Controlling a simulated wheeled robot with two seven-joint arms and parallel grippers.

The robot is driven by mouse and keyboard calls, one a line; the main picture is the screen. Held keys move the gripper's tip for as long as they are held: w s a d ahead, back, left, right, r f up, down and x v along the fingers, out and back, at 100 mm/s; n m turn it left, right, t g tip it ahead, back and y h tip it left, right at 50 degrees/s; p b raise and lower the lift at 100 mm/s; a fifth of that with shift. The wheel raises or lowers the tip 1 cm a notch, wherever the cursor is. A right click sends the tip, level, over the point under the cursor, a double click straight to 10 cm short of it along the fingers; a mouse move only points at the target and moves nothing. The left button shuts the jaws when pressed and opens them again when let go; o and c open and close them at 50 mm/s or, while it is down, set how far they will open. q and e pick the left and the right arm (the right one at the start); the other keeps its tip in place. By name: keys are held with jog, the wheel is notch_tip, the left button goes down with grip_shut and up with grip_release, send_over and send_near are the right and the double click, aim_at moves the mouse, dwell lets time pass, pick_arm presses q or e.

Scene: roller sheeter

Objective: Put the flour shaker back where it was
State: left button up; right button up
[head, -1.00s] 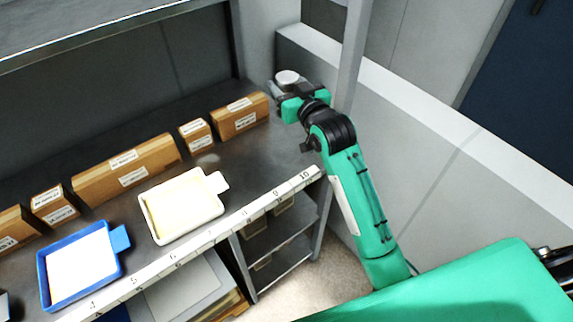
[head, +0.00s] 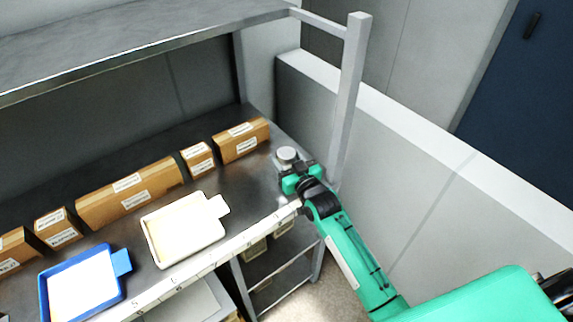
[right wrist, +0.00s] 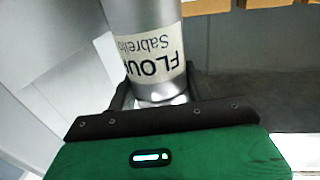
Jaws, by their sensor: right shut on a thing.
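The flour shaker (right wrist: 150,45) is a silver cylinder with a pale label reading "FLOUR". It fills the upper middle of the right wrist view, and its round top (head: 287,153) shows in the head view at the right end of the steel bench. My right gripper (head: 298,172) is shut on the shaker. In the right wrist view the dark fingers (right wrist: 155,100) are on either side of its lower part. I cannot tell whether its base touches the bench. My left gripper is not in view.
A cream tray (head: 221,207) and a blue tray (head: 122,262) lie on the bench (head: 240,185). Labelled brown boxes (head: 130,193) line its back. A grey post (head: 350,90) stands right of my gripper, under an upper shelf (head: 120,40).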

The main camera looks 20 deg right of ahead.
aim_at(287, 167)
notch_tip(287, 167, down, 3)
dwell(0.3)
jog(key=shift+f, duration=0.15)
jog(key=o, duration=1.1)
jog(key=shift+s, duration=0.1)
jog(key=s+d+b, duration=0.2)
jog(key=s, duration=0.9)
jog(key=shift+s+r, duration=0.2)
jog(key=shift+s, duration=0.1)
